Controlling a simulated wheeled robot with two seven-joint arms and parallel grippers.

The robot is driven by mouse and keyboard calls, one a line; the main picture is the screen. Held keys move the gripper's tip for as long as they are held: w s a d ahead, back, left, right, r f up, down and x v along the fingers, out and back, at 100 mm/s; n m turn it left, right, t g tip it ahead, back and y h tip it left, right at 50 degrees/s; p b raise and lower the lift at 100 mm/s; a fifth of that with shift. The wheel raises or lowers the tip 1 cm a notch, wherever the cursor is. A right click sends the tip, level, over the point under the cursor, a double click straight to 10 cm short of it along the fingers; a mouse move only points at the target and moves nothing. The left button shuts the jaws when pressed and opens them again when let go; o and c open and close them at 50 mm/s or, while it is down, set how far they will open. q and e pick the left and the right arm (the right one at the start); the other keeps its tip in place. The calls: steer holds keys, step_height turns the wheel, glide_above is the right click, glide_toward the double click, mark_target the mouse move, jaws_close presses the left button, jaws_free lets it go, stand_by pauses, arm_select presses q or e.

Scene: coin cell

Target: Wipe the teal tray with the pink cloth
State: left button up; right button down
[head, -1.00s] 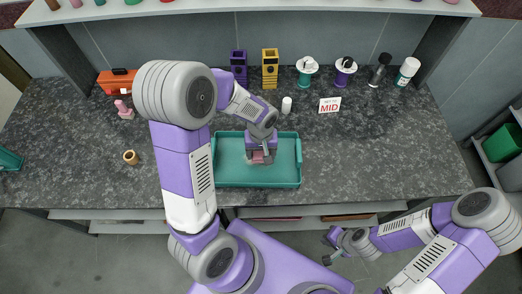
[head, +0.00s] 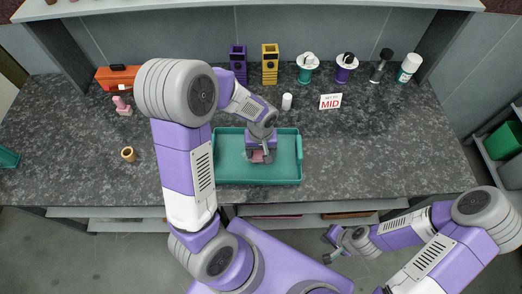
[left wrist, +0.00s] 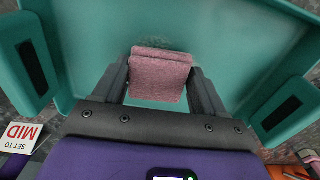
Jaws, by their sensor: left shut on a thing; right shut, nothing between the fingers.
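The teal tray (head: 228,172) sits on the dark speckled counter, and its floor also fills much of the left wrist view (left wrist: 236,60). My left gripper (head: 260,156) is over the middle of the tray, pointing down. It is shut on the pink cloth (left wrist: 159,76), which looks like a folded pad between the two fingers in the left wrist view. The cloth (head: 258,157) is low at the tray floor; I cannot tell if it touches. A pale, rough patch shows on the tray floor just beyond the cloth. My right gripper (head: 330,248) is shut and empty, off the counter's front edge.
A small white cylinder (head: 287,101) and a sign reading MID (head: 330,101) stand behind the tray. A brown ring (head: 128,154) and pink object (head: 122,106) are left. An orange toolbox (head: 117,78), purple and yellow holders (head: 270,67) line the back. Counter right of the tray is clear.

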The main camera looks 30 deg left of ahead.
arm_select(q)
steer(key=shift+f+b, duration=0.75)
steer(key=shift+f, duration=0.15)
steer(key=shift+s+a+r, duration=0.1)
steer(key=shift+s+a, duration=0.3)
steer(key=shift+a, duration=0.35)
steer(key=shift+s+a, duration=0.35)
steer(key=shift+a, duration=0.35)
steer(key=shift+s+a, duration=0.1)
steer(key=shift+a, duration=0.05)
steer(key=shift+w+d+f+b, duration=0.1)
steer(key=shift+w+d+f, duration=0.1)
steer(key=shift+d, duration=0.35)
steer(key=shift+w+d+f+b, duration=0.1)
steer(key=shift+w+d, duration=0.15)
steer(key=shift+d, duration=0.35)
steer(key=shift+w+d+f+b, duration=0.1)
steer(key=shift+w+d, duration=0.1)
steer(key=shift+d, duration=0.35)
steer(key=shift+r, duration=0.1)
